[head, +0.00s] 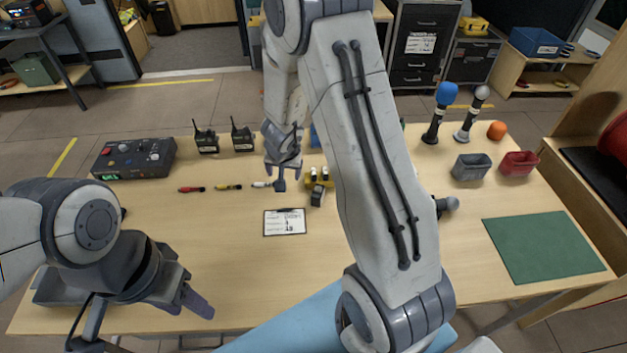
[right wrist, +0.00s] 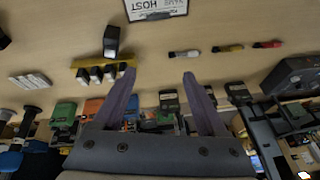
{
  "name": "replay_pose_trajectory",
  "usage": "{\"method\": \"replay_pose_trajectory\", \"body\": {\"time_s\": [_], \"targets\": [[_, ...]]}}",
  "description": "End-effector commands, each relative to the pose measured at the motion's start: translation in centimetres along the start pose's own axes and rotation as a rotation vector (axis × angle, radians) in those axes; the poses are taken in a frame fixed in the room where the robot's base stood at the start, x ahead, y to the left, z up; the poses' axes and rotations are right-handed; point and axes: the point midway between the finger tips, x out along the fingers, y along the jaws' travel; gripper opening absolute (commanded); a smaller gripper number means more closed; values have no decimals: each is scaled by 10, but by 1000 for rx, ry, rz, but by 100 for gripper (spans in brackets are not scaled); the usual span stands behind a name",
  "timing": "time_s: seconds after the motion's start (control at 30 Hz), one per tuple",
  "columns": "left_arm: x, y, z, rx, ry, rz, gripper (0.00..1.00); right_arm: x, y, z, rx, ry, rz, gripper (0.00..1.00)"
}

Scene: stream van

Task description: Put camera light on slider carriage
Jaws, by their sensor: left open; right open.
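A small dark block (head: 317,196), which may be the camera light, stands on the table just in front of a yellow holder (head: 326,183). It also shows in the right wrist view (right wrist: 111,40). I cannot pick out the slider carriage; my right arm hides much of the table's middle. A dark piece with a grey round end (head: 446,205) sticks out right of that arm and I cannot tell what it is. My right gripper (head: 275,182) is open and empty, left of the yellow holder; its spread fingers show in the right wrist view (right wrist: 159,78). My left gripper (head: 190,302) is open and empty at the front left.
A clipboard (head: 285,222) lies mid-table. Red, yellow and white small pieces (head: 228,187) lie in a row near two radios (head: 241,138) and a control box (head: 135,158). Microphones (head: 440,112), two bins (head: 471,167) and a bare green mat (head: 543,245) are at right.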

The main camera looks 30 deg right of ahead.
Motion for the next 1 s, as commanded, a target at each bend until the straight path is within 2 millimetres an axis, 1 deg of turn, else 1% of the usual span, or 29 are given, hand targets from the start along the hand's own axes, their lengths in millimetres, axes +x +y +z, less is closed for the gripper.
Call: {"method": "replay_pose_trajectory", "body": {"time_s": [0.03,0.1,0.2,0.37,0.5,0.67,0.87,1.0], "targets": [[-10,1,0,0,0,0,50,7,26,-10,57,6,68,75],[-13,1,-1,0,0,0,50,17,52,-16,111,16,137,75],[-13,1,-1,0,0,0,50,26,73,-18,149,20,193,75],[-1,0,0,0,0,0,50,47,81,-17,157,21,207,75],[11,-1,1,1,0,0,50,69,85,-17,156,21,205,75],[18,-1,1,1,0,0,50,84,88,-17,155,21,203,75],[40,-3,2,2,0,0,50,114,97,-9,155,20,204,75],[42,-3,2,2,0,0,50,126,99,-11,155,21,203,75]]}}
